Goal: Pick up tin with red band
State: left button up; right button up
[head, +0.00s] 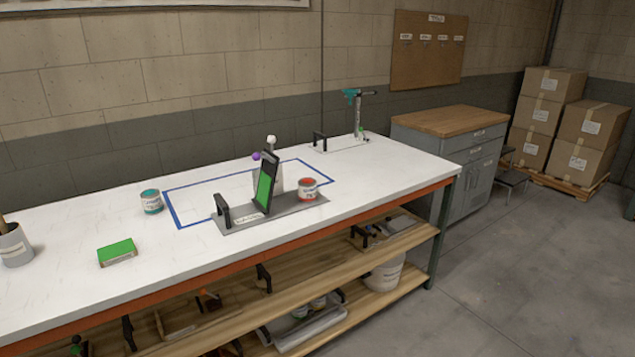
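A tin with a teal band (152,201) stands apart, left of the blue taped outline. Neither of my grippers shows in the head view, so nothing is seen touching the tins.
A tilted screen with a green face (265,188) and a black handle (222,206) stand left of the red-banded tin. A green-topped block (117,251) and a grey cup (14,246) are on the bench (70,220).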

aim_at(307, 188)
jog(key=i+l+u, duration=0.1)
jog(key=l, duration=0.3)
jog(key=i+l+u, duration=0.1)
jog(key=i+l, duration=0.35)
jog(key=l, duration=0.3)
jog(key=i+l+u, duration=0.15)
jog(key=l, duration=0.25)
jog(key=i+l+u, duration=0.1)
jog(key=l, duration=0.35)
jog(key=i+l+u, duration=0.1)
jog(key=l, duration=0.3)
jog(key=i, duration=0.05)
